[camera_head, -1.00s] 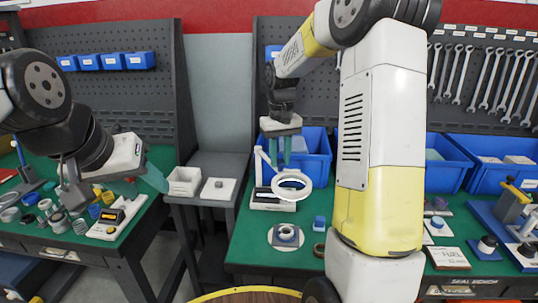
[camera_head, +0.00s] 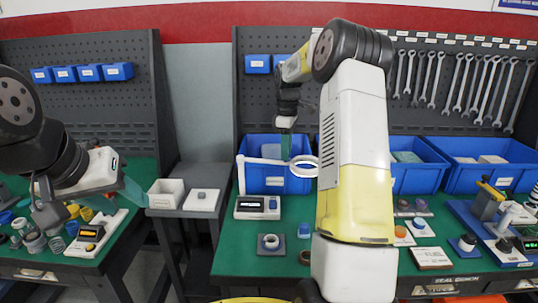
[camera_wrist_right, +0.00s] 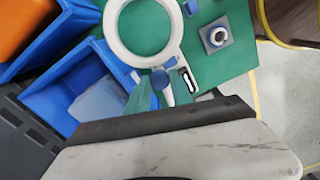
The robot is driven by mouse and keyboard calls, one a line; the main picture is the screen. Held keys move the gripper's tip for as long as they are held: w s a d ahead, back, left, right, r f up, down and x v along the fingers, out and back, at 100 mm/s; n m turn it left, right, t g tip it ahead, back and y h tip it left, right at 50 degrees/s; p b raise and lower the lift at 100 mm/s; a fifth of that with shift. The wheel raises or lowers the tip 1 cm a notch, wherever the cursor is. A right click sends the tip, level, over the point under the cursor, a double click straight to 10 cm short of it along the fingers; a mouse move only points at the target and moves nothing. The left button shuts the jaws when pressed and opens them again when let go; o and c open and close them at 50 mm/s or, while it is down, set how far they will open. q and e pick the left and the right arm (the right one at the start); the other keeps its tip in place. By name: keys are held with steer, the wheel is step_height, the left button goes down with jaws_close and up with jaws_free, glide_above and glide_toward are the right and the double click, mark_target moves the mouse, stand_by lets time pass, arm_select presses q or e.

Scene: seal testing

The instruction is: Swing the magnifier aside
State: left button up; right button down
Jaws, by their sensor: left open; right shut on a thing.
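The magnifier's white ring (camera_head: 304,166) stands out to the right on a white arm (camera_head: 262,160), in front of the blue bins. The ring also shows at the top of the right wrist view (camera_wrist_right: 110,28). My right gripper (camera_head: 286,146) is at the magnifier arm, left of the ring. In the right wrist view its greenish fingers (camera_wrist_right: 162,90) close around the handle part just below the ring. The exact contact is partly hidden. My left gripper (camera_head: 116,190) is open and empty above the left bench, away from the magnifier.
A small device with a dark display (camera_head: 257,207) stands below the magnifier arm. A seal part on a grey pad (camera_head: 271,243) lies in front of it. Blue bins (camera_head: 270,178) stand close behind the ring. A white open box (camera_head: 166,193) is on the grey side table.

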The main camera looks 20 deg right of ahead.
steer(key=shift+w+d+r+n, duration=0.1)
steer(key=shift+w+d+n, duration=0.15)
steer(key=shift+w+n, duration=0.55)
steer(key=shift+w+d+f+n, duration=0.1)
steer(key=shift+w+d+n, duration=0.25)
steer(key=shift+w, duration=0.6)
steer(key=shift+w+d+r+n, duration=0.1)
steer(key=shift+w+d+n, duration=0.05)
steer(key=shift+w+n, duration=0.7)
steer(key=shift+w, duration=0.1)
steer(key=c, duration=1.1)
jaws_free()
steer(key=shift+c, duration=0.2)
step_height(320, 180, up, 8)
